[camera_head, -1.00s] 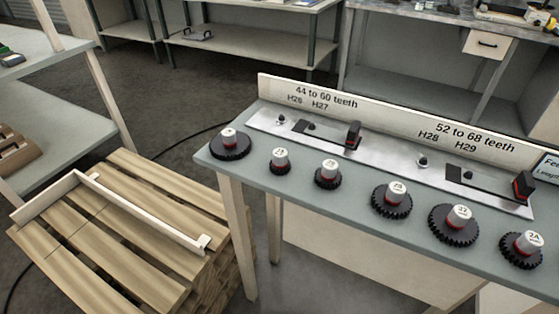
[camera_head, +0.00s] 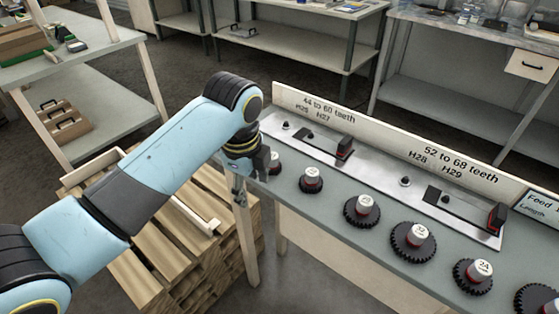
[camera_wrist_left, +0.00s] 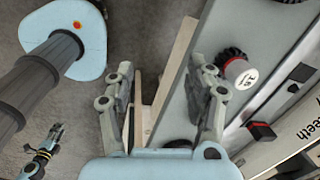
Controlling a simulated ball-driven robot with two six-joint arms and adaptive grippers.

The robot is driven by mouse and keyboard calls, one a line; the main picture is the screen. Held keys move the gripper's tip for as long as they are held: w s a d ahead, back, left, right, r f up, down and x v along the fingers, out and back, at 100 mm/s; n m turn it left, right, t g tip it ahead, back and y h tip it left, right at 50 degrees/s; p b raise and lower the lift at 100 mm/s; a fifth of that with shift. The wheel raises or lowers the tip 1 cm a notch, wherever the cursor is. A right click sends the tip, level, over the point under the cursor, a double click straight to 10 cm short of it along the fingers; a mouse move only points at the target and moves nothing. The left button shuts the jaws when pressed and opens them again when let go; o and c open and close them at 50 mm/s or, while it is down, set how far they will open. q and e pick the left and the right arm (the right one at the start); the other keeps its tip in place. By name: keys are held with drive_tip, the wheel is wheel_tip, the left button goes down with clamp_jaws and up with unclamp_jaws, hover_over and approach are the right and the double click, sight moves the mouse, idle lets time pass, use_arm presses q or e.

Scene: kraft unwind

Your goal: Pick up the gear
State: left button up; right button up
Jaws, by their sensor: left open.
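Several dark toothed gears with white labelled caps and red collars stand in a row along the front of the grey-green bench (camera_head: 330,235), among them a small gear (camera_head: 311,180), a larger gear (camera_head: 362,211) and a gear marked 2A (camera_head: 473,276). My left gripper (camera_head: 244,190) is at the bench's left end, beside a gear (camera_head: 273,164) it partly covers. In the left wrist view the open left gripper (camera_wrist_left: 160,72) has nothing between its fingers but bench edge and floor. A gear (camera_wrist_left: 238,70) lies just right of its right finger. What seems my right gripper (camera_wrist_left: 44,146) is small at lower left.
A metal strip with black fixtures (camera_head: 343,150) and an upright label board (camera_head: 390,135) run behind the gears. A wooden pallet stack (camera_head: 150,265) stands below my left arm. A shelf (camera_head: 95,125) is at the left. Other workbenches stand at the back.

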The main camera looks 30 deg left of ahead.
use_arm(q)
drive_tip(key=w+r+m, duration=0.3)
drive_tip(key=w+r+m+g+p, duration=0.1)
drive_tip(key=w+r+m, duration=0.2)
drive_tip(key=m, duration=0.1)
drive_tip(key=w+a+r+m, duration=0.1)
drive_tip(key=w+r+m, duration=0.2)
drive_tip(key=w+m, duration=0.1)
drive_tip(key=shift+a+r+h, duration=0.1)
drive_tip(key=shift+r+h, duration=0.2)
drive_tip(key=shift+r, duration=0.05)
drive_tip(key=shift+w+f+m, duration=0.1)
drive_tip(key=shift+w+m, duration=0.05)
drive_tip(key=shift+m, duration=0.25)
hover_over(274, 155)
wheel_tip(274, 155, down, 5)
drive_tip(key=shift+r+p, duration=0.15)
drive_tip(key=shift+p, duration=0.15)
drive_tip(key=f, duration=0.5)
drive_tip(key=shift+s+a+f+p, duration=0.1)
drive_tip(key=shift+s+f+p, duration=0.1)
drive_tip(key=shift+f+p, duration=0.15)
drive_tip(key=shift+s, duration=0.1)
clamp_jaws()
